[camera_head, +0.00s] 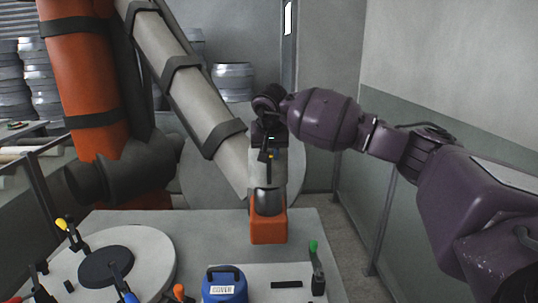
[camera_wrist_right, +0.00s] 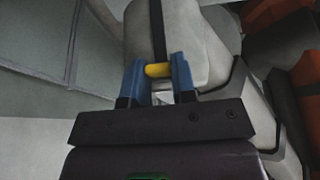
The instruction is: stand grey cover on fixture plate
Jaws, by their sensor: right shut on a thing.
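My right gripper (camera_head: 268,150) is high over the far end of the table. In the right wrist view its blue fingers (camera_wrist_right: 158,80) are shut on a short yellow bar (camera_wrist_right: 158,70). Right behind the bar is a pale grey body (camera_wrist_right: 195,45) with a dark strap. In the head view a pale grey piece (camera_head: 283,168) shows at the gripper. I cannot tell whether this piece is the grey cover or part of the orange robot's wrapping. A light plate (camera_head: 262,272) with a black slot and a green-tipped clamp lies at the table's front. My left gripper is not in view.
An orange robot (camera_head: 85,80) with a strapped grey forearm (camera_head: 185,90) reaches down close beside my gripper. Its orange end (camera_head: 268,228) is low over the table (camera_head: 205,232). A blue piece (camera_head: 223,287) and a round plate (camera_head: 150,250) with several clamps stand in front.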

